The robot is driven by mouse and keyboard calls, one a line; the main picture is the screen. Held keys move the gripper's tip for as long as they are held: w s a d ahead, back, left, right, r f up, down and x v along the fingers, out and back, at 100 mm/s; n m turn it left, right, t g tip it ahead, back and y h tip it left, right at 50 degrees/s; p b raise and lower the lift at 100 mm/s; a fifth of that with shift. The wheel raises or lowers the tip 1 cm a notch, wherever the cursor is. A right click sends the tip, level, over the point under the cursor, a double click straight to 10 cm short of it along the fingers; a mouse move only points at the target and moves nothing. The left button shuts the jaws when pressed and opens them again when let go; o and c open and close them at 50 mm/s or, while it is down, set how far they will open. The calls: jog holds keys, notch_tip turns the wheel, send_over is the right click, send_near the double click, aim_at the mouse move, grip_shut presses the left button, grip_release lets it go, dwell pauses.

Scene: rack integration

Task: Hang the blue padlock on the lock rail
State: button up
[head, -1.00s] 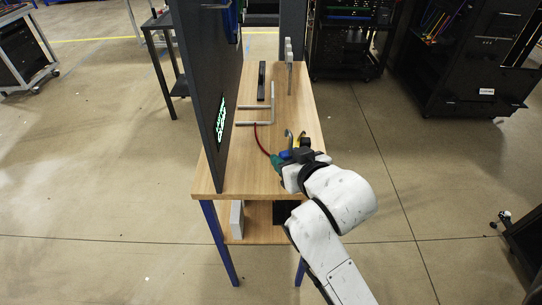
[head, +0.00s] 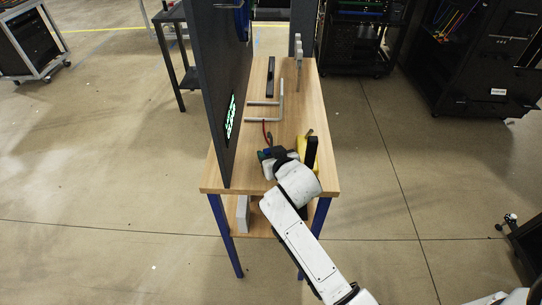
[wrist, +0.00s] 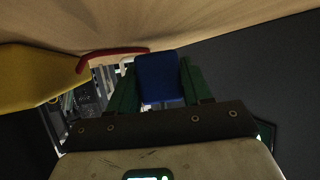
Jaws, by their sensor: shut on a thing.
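My gripper (head: 265,155) is shut on the blue padlock; its green fingers (wrist: 155,92) flank the blue body (wrist: 160,78) in the wrist view. A small grey curve, probably the shackle (head: 270,138), shows beyond the gripper in the head view. The padlock body is mostly hidden there by my gripper. A grey rod frame (head: 263,119), likely the lock rail, stands out beside the dark upright panel, just beyond the gripper. The padlock appears apart from it, but the exact gap cannot be told.
A red curved piece (head: 265,130) lies between gripper and rods. A yellow object (head: 302,146) with a black part is right of the gripper on the wooden table (head: 300,110). The tall dark panel (head: 216,100) bounds the left side. A black bar (head: 270,77) lies farther back.

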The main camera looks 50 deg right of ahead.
jog(key=shift+f, duration=0.55)
jog(key=shift+f, duration=0.2)
jog(key=o, duration=1.1)
jog(key=shift+r, duration=0.1)
